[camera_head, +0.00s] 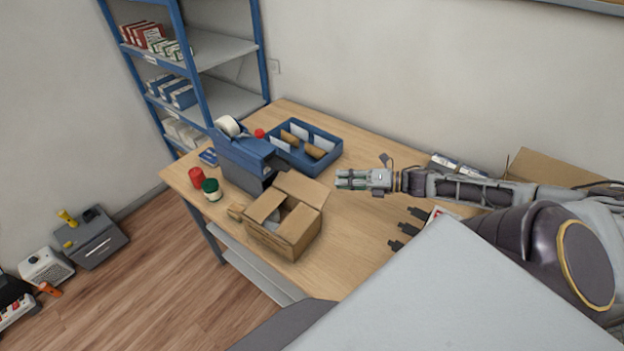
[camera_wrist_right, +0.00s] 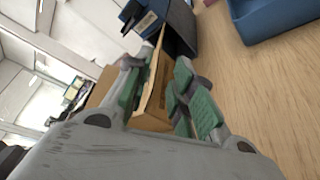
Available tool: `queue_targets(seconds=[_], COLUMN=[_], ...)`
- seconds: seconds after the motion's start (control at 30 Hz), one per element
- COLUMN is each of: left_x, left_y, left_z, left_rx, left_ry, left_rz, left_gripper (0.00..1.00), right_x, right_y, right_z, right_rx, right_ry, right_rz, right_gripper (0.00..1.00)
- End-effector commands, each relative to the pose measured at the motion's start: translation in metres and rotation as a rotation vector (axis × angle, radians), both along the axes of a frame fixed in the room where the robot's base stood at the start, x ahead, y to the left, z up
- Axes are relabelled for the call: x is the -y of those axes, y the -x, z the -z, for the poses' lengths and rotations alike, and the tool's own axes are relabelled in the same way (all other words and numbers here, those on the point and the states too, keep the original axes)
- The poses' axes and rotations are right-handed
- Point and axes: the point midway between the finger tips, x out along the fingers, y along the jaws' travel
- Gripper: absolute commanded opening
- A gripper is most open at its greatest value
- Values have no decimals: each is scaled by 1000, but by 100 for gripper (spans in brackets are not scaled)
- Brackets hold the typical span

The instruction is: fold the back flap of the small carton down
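The small carton (camera_head: 287,232) is a brown cardboard box standing open on the table. Its back flap (camera_head: 301,187) stands up and leans outward at the far right side. A white item shows faintly inside. My right gripper (camera_head: 338,180) is level just right of the back flap, fingertips toward it, above the table. In the right wrist view my right gripper (camera_wrist_right: 166,72) has its green-padded fingers apart, and cardboard of the small carton (camera_wrist_right: 154,97) shows between and beyond them. I cannot tell whether they touch it. My left gripper is not in view.
A blue tape dispenser (camera_head: 246,160) stands behind the carton, with a blue divided tray (camera_head: 325,158) farther back. A red can (camera_head: 196,178) and a green jar (camera_head: 211,190) stand to the left. Dark clips (camera_head: 404,229) lie to the right. Bare tabletop (camera_head: 345,235) lies right of the carton.

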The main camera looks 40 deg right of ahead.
Motion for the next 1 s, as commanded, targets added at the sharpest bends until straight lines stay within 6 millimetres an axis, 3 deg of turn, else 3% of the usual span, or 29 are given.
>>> queue_targets(seconds=[1.0], left_x=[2], left_y=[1], left_z=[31], left_rx=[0], left_ry=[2], left_rz=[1], left_gripper=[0], right_x=[-50], right_y=[-63], right_z=[17], right_rx=[1], right_ry=[1], right_rz=[-2], right_gripper=[24])
